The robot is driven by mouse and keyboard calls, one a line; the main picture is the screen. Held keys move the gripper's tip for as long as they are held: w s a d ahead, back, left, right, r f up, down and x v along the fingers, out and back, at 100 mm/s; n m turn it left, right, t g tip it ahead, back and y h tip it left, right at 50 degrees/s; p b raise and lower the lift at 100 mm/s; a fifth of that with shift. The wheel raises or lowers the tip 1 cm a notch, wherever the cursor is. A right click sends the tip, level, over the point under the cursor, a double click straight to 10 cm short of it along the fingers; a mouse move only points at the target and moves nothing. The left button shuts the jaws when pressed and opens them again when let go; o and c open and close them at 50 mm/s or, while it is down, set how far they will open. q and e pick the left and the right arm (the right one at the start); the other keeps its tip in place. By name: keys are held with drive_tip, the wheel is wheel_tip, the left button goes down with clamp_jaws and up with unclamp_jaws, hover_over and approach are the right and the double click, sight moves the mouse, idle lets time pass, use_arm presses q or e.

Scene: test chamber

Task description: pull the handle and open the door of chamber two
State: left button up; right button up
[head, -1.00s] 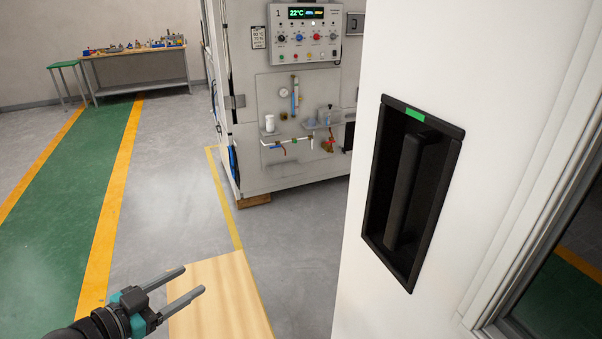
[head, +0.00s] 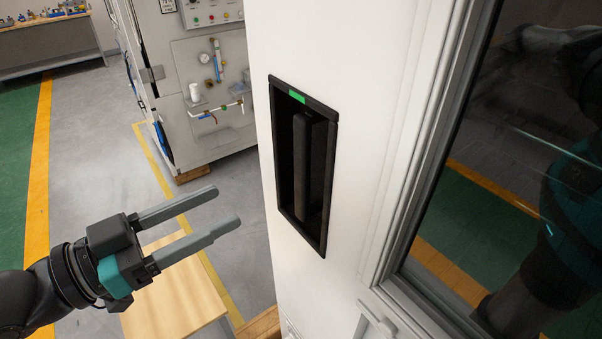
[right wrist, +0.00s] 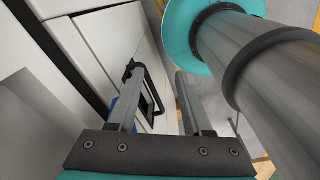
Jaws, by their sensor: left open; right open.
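The door (head: 360,110) is a white panel with a dark window at its right. Its handle (head: 302,170) is a dark upright bar inside a black recess frame (head: 331,165) with a green mark at the top. My left gripper (head: 227,207) is open and empty, left of the handle and apart from it in the picture. In the right wrist view my right gripper (right wrist: 158,72) is open. A black handle-like frame (right wrist: 150,90) on a white panel shows by its left finger; contact cannot be told. The right gripper is outside the head view.
A grey-white chamber unit (head: 215,85) with gauges and valves stands behind. A wooden platform (head: 172,300) lies low below my left gripper. A cluttered workbench (head: 50,40) is at the far left. The window glass (head: 490,190) shows a dark arm shape.

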sight(298, 171)
use_arm(q)
drive_tip(key=b+x, duration=0.5)
drive_tip(key=x, duration=0.3)
drive_tip(key=shift+d+r, duration=0.2)
drive_tip(key=shift+d, duration=0.05)
drive_tip(key=shift+p+x, duration=0.65)
drive_tip(key=shift+x, duration=2.2)
drive_tip(key=shift+f, duration=0.15)
drive_tip(key=shift+c, duration=0.3)
clamp_jaws()
